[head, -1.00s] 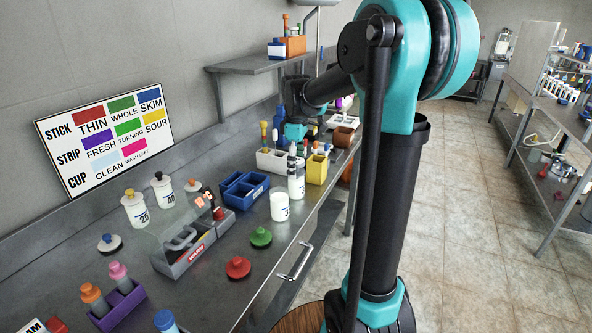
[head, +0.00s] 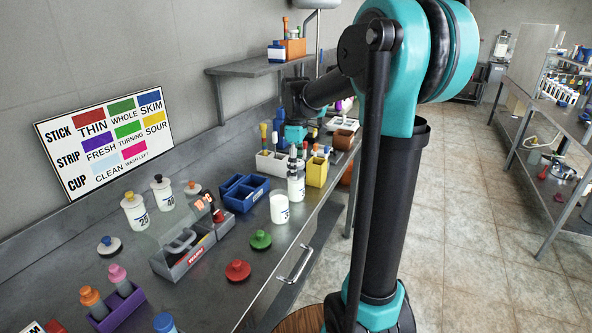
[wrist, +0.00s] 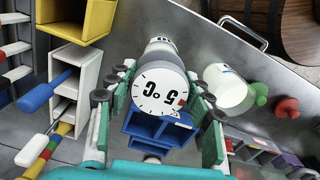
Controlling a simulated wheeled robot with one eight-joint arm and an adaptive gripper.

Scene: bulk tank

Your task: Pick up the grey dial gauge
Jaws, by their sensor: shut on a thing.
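The grey dial gauge (wrist: 160,92) faces the wrist camera, with a round white dial, black ticks, a "5 °C" marking and a small red mark. My gripper (wrist: 155,98) has its dark-padded fingers on both sides of the gauge and is shut on it. In the head view my gripper (head: 293,151) is above the counter, over a white marked container (head: 297,187). That container partly shows behind the gauge in the wrist view. I cannot tell whether the gauge still touches it.
A white cup (head: 280,208) stands close by at the front. A blue divided bin (head: 243,190) is to the left, a yellow bin (head: 317,172) to the right and a white rack (head: 269,163) behind. Red (head: 238,271) and green (head: 261,240) knobbed discs lie nearer.

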